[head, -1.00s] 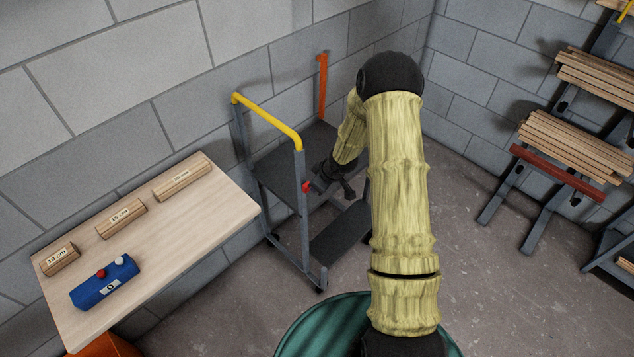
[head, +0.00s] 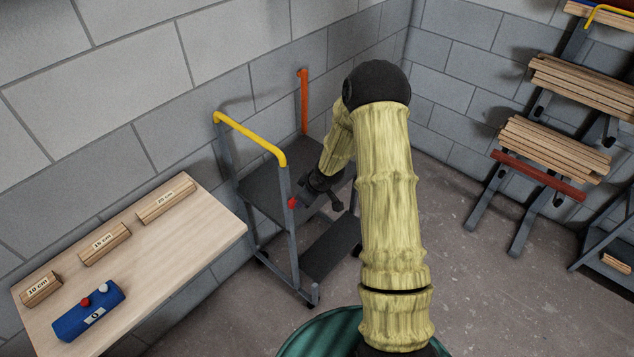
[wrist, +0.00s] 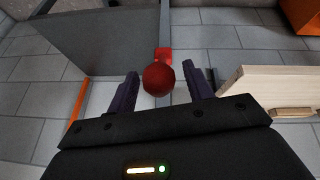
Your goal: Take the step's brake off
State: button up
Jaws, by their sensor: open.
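A wooden table (head: 150,265) at left holds marked wooden blocks (head: 104,243) and a blue box (head: 88,315) with buttons. Racks of battens (head: 555,147) stand at right. A green round drum top (head: 322,335) is at the bottom. Open floor lies between step and racks.

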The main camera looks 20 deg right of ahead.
jog(key=p+v, duration=0.2)
jog(key=v, duration=1.3)
jog(key=shift+s+r+p, duration=0.15)
jog(key=shift+r+p, duration=0.15)
jog(key=s+a+r+m+g+h, duration=0.1)
jog(key=s+r+m, duration=0.3)
jog(key=s, duration=0.5)
jog(key=s+a+r+m+g+h, duration=0.1)
jog(key=s+a+r+m, duration=0.3)
jog(key=s, duration=0.5)
jog(key=shift+a+r, duration=0.3)
jog(key=shift+r, duration=0.2)
jog(key=shift+w, duration=0.1)
